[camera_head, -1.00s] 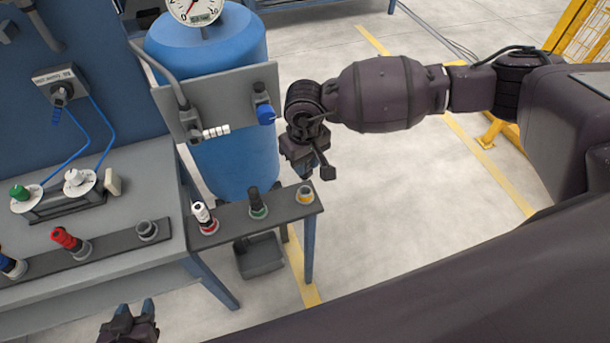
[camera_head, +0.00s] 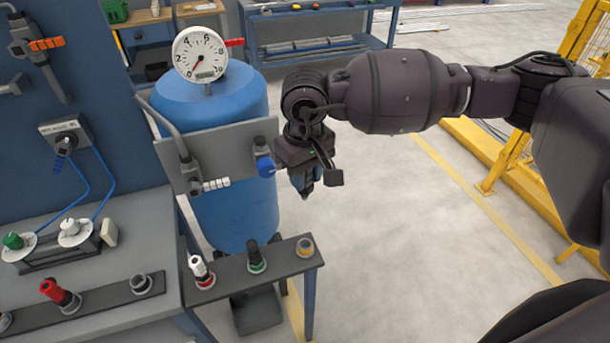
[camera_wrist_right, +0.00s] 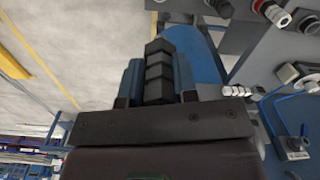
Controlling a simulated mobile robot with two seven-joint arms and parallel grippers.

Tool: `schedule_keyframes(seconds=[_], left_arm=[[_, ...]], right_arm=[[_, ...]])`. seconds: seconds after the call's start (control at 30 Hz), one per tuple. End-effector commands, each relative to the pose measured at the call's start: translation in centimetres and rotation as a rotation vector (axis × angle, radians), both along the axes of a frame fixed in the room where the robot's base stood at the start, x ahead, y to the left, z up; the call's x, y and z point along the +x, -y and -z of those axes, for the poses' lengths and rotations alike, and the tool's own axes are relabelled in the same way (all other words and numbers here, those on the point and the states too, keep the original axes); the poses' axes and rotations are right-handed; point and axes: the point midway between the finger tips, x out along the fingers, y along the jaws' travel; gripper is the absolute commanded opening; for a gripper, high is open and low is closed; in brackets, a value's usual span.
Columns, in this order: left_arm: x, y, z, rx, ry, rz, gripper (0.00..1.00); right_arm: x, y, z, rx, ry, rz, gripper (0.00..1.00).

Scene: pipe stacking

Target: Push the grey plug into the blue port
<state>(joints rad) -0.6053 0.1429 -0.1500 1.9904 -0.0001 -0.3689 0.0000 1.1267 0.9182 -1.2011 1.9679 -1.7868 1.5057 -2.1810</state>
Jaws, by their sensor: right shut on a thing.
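My right gripper (camera_head: 307,188) hangs pointing down in front of the blue tank, to the right of the grey panel, above open floor. In the right wrist view its two blue fingers (camera_wrist_right: 157,85) are shut on a dark, ribbed plug (camera_wrist_right: 158,70), which looks near black or dark grey. Only a small dark tip of it shows in the head view. A fitting cut off at the left edge of the head view (camera_head: 5,321) may be the blue port; I cannot tell. My left gripper is out of view.
A narrow shelf holds a white plug (camera_head: 199,268), a black plug (camera_head: 255,256) in a green-ringed port and a yellow-ringed port (camera_head: 305,247). On the bench are a red plug (camera_head: 60,296) and a grey port (camera_head: 141,283). The blue tank (camera_head: 235,205) stands behind.

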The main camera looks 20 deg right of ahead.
Motion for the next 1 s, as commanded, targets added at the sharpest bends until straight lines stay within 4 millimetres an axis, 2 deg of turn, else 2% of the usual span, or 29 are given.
schedule_keyframes(seconds=[0.27, 1.0], left_arm=[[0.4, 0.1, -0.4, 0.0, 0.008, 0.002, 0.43], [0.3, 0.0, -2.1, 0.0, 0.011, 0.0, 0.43]], right_arm=[[0.0, 0.0, -0.6, 0.0, 0.001, 0.0, 0.0], [0.1, 0.0, -5.4, 0.0, 0.002, 0.001, 0.0]])
